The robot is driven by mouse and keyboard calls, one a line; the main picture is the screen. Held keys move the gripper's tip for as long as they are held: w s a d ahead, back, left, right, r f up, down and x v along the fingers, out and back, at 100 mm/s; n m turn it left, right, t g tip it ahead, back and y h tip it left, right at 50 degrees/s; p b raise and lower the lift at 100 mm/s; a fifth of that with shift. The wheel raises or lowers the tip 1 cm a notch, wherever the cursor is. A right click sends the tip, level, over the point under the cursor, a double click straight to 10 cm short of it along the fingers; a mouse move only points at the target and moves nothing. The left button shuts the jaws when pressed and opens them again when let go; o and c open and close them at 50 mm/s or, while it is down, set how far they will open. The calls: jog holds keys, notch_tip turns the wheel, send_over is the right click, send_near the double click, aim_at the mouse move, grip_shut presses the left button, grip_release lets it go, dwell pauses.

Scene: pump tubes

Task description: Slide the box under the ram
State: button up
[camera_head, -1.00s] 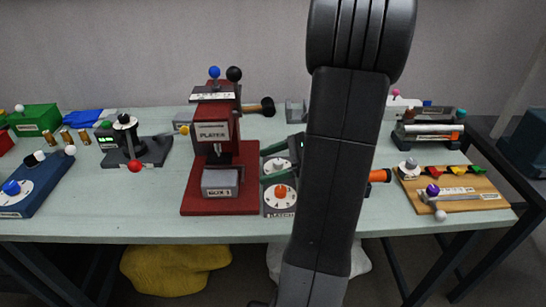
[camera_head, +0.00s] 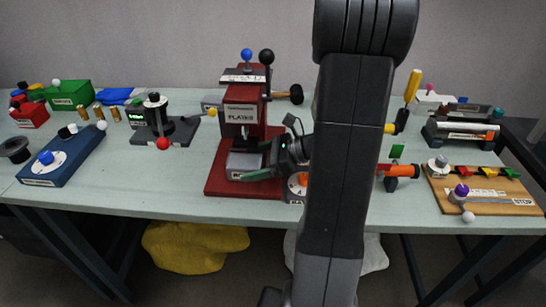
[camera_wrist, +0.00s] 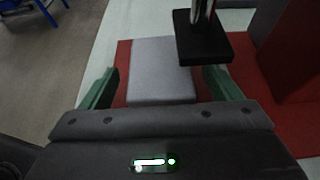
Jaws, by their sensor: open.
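The grey box (camera_head: 246,161) lies on the red base of the press, on its front part. My gripper (camera_head: 258,167) reaches in from the right, low over the base. In the wrist view the box (camera_wrist: 160,72) lies between the two green fingers, which stand apart with a gap on each side. The ram (camera_wrist: 203,48), a dark plate on a metal rod, overlaps the box's right edge in the wrist view. How far it is over the box I cannot tell. My arm hides part of the bench.
The red press (camera_head: 243,105) stands behind the box, with blue-knobbed and black-knobbed levers on top. A dial box (camera_head: 296,188) sits right of the base, partly hidden. A black stand with a red knob (camera_head: 162,143) is to the left. Bench is clear in front.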

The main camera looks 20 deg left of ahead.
jog(key=shift+x, duration=1.15)
jog(key=shift+c, duration=0.5)
jog(key=c, duration=1.1)
jog(key=shift+w, duration=0.15)
